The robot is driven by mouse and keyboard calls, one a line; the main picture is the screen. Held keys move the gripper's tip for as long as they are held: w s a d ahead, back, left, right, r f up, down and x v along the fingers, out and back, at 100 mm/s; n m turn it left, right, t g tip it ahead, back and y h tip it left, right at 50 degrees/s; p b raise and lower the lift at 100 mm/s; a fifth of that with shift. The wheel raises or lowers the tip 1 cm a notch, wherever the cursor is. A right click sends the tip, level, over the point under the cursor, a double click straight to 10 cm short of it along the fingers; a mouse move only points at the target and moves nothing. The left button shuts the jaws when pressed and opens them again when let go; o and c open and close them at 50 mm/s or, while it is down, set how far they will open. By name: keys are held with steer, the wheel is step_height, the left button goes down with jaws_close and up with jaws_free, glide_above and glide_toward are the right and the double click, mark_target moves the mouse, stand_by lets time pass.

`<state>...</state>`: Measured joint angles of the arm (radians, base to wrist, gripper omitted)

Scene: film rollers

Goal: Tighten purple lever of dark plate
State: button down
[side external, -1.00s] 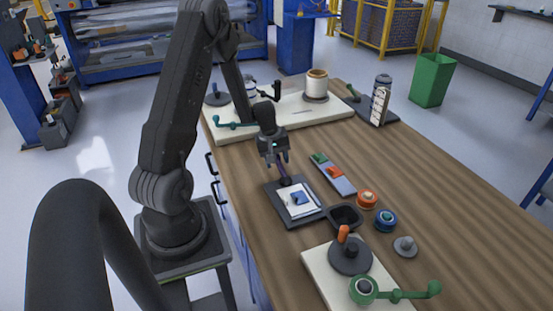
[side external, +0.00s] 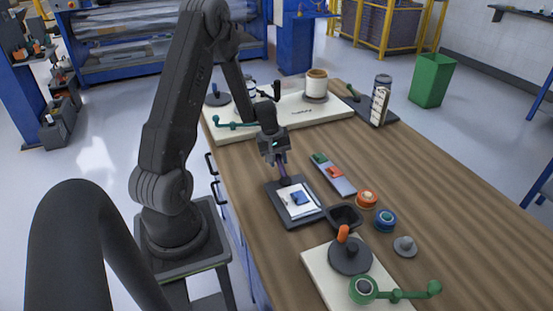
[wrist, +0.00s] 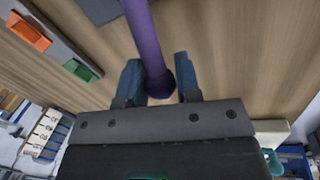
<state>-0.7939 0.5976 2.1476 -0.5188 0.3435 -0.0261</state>
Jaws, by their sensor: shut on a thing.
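The dark plate (side external: 277,205) lies flat on the bench in the side view, with a white sheet bearing a blue patch (side external: 297,199) on it. The purple lever (side external: 283,168) rises from the plate's far end. In the wrist view the purple lever (wrist: 147,38) runs down between my two fingers and ends in a dark rounded tip. My gripper (side external: 276,159) is shut on the lever's upper part, above the plate. The lever's base is hidden in the wrist view.
A strip with green and orange pieces (side external: 346,186) lies right of the plate. A black bin (side external: 345,216), an orange roll (side external: 367,199) and a blue roll (side external: 385,220) stand nearby. A pale board with a green crank (side external: 410,294) is in front.

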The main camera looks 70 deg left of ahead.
steer(key=m, duration=0.1)
steer(key=w+m, duration=0.2)
steer(key=m, duration=0.1)
steer(key=shift+w+d+h, duration=0.25)
steer(key=shift+d+h, duration=0.05)
steer(key=m, duration=0.1)
steer(key=w+d+m, duration=0.1)
steer(key=shift+w+m+g, duration=0.25)
steer(key=shift+m+g, duration=0.15)
steer(key=m, duration=0.1)
steer(key=w+d+m, duration=0.1)
steer(key=shift+w+m+h, duration=0.1)
steer(key=shift+m+h, duration=0.2)
steer(key=shift+h, duration=0.1)
steer(key=shift+w+d+m+g, duration=0.25)
steer(key=shift+d+m, duration=0.2)
steer(key=shift+m, duration=0.35)
steer(key=shift+w+d+m+g, duration=0.25)
steer(key=shift+d+m, duration=0.2)
steer(key=shift+m, duration=0.35)
steer(key=shift+d, duration=0.1)
steer(key=c, duration=0.8)
jaws_free()
